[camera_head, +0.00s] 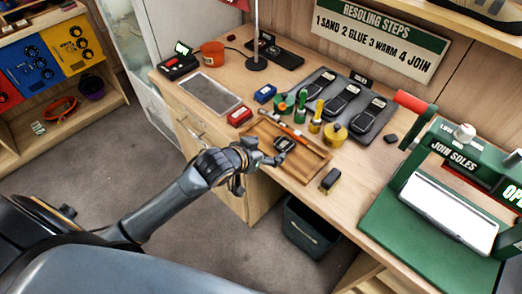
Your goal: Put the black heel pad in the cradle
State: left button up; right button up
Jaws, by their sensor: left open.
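My left gripper (272,154) is open over the wooden tray (312,164) at the front edge of the bench. A small dark piece (285,144) shows in the tray right by the fingertips; I cannot tell whether they touch it. Another small black piece (391,138) lies on the bench right of the grey rack (372,138). I cannot tell for sure which is the black heel pad. The rack holds several black sole-shaped pieces with labels. No part is clearly marked as the cradle. My right gripper is not in view.
Green and yellow tools (316,116) stand between tray and rack. A red box (239,116) and a blue box (265,93) lie left of them. A black-and-yellow item (331,180) is at the front edge. The green sole press (400,222) fills the right.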

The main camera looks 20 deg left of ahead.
pick_arm(q)
jog(key=s+a+f+n+g+y, duration=0.15)
jog(key=s+a+f, duration=0.3)
jog(key=f, duration=0.95)
jog(key=s+a+f+g+y, duration=0.1)
jog(key=s+a+f+g, duration=0.3)
jog(key=f, duration=0.9)
jog(key=s+d+f+g, duration=0.1)
jog(key=s+f+g, duration=0.1)
jog(key=s+f, duration=1.5)
jog(key=s+d+f+g, duration=0.1)
jog(key=s+f, duration=0.1)
jog(key=s, duration=0.7)
jog(key=s+d+f+g, duration=0.1)
jog(key=s+d+f, duration=0.1)
jog(key=s, duration=0.7)
jog(key=shift+s+m, duration=0.15)
jog(key=shift+m, duration=0.3)
jog(key=shift+c, duration=0.2)
